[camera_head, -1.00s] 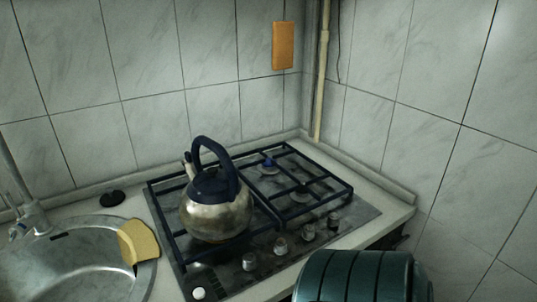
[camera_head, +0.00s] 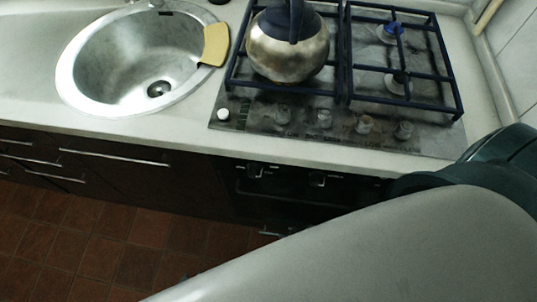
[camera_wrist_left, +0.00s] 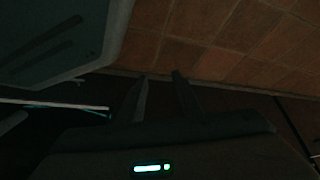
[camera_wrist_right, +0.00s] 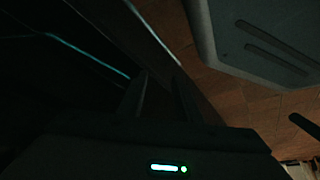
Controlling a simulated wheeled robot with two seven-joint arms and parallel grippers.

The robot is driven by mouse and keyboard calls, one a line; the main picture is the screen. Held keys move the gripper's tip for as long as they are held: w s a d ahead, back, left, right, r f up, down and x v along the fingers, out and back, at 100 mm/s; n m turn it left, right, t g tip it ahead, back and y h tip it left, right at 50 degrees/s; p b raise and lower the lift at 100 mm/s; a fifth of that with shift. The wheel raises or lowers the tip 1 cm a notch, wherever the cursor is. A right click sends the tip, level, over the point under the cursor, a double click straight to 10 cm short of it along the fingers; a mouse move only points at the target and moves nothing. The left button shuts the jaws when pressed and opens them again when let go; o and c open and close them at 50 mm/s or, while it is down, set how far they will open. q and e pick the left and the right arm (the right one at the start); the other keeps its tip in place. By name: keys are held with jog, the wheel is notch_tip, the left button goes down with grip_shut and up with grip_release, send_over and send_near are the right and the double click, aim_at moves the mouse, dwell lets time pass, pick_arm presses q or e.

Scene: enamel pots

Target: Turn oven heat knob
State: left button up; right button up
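The dark oven front (camera_head: 285,198) sits under the counter in the head view. Two small knobs show on its upper panel, a left oven knob (camera_head: 254,171) and a right oven knob (camera_head: 317,180). Which one sets the heat, and how they are turned, is too small to tell. My left gripper (camera_wrist_left: 160,75) is open and empty in the left wrist view, with floor tiles beyond its fingers. My right gripper (camera_wrist_right: 161,73) is open and empty in its dim wrist view. Neither gripper shows in the head view, and neither is seen touching a knob.
The gas stove (camera_head: 295,122) has several knobs along its front edge. A metal kettle (camera_head: 287,52) stands on its left side. The tiled floor (camera_head: 100,245) is clear at lower left. My arm covers the lower right.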

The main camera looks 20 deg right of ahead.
pick_arm(q)
jog(key=shift+s+f, duration=0.1)
jog(key=shift+s, duration=0.15)
jog(key=o, duration=0.4)
jog(key=shift+s+a, duration=0.1)
jog(key=shift+s, duration=0.15)
jog(key=shift+c, duration=0.2)
jog(key=d+r+m+t+h, duration=0.25)
jog(key=d+r, duration=0.45)
jog(key=r, duration=0.4)
jog(key=d+r+m+t+h, duration=0.2)
jog(key=d+r+t+h, duration=0.1)
jog(key=d+r, duration=0.6)
jog(key=s+d+r+t+h, duration=0.1)
jog(key=s+d+r+t, duration=0.1)
jog(key=r, duration=0.9)
jog(key=s+d+r+t+h, duration=0.2)
jog(key=s+r, duration=0.2)
jog(key=r, duration=0.8)
pick_arm(e)
jog(key=shift+s+d+f, duration=0.1)
jog(key=shift+d+f, duration=0.05)
jog(key=shift+d, duration=0.1)
pick_arm(q)
jog(key=shift+r, duration=0.1)
